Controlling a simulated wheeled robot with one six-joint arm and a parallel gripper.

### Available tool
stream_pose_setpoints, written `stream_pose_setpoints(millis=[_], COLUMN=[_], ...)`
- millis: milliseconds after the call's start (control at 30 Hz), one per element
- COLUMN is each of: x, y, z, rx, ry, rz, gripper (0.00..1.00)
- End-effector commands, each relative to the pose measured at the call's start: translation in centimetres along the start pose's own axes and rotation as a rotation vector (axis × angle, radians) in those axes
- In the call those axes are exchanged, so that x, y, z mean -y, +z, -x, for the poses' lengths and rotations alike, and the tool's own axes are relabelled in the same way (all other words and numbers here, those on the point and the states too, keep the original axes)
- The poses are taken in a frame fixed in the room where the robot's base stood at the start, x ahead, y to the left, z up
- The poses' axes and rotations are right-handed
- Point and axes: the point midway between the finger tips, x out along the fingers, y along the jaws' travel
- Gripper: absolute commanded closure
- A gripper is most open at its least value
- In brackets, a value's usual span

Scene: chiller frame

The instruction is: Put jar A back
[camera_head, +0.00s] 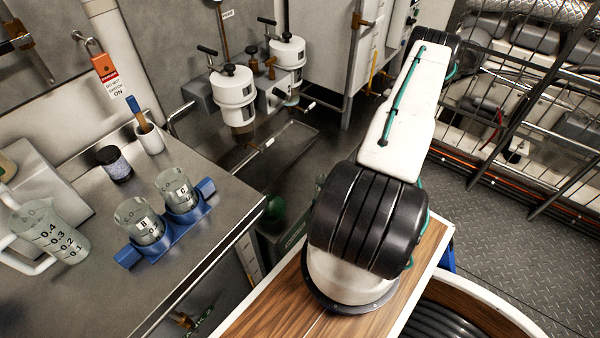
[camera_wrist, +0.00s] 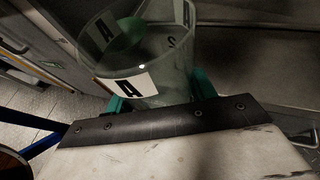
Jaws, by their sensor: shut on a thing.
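Jar A (camera_wrist: 150,58) is a clear glass jar with white labels marked A. It fills the upper middle of the wrist view, between the teal fingers of my gripper (camera_wrist: 160,93), which is shut on it. I see no liquid clearly inside it. In the head view my arm hides the gripper and jar A. A blue rack (camera_head: 127,257) lies on the steel counter (camera_head: 95,300). Jar B (camera_head: 140,222) and jar C (camera_head: 178,190) stand in it side by side. The rack's blue ends show beyond both jars.
A measuring jug (camera_head: 55,235) stands left of the rack. A dark-lidded jar (camera_head: 114,163) and a white cup with a brush (camera_head: 149,138) stand behind it. White filter housings (camera_head: 235,98) and valves are on the back wall. A wire fence (camera_head: 530,110) is at right.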

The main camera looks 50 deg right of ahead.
Motion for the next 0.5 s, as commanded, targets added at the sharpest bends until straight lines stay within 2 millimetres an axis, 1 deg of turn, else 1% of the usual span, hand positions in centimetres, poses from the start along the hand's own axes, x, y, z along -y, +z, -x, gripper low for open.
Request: stream_pose_setpoints(millis=[300, 400, 500], x=[6.6, 8.6, 9.9], y=[1.3, 1.6, 1.9], z=[-5.0, -6.4, -7.3], rx=[0.000, 0.001, 0.002], ry=[0.008, 0.008, 0.008], rz=[0.007, 0.007, 0.005], gripper=[0.79, 0.79, 0.79])
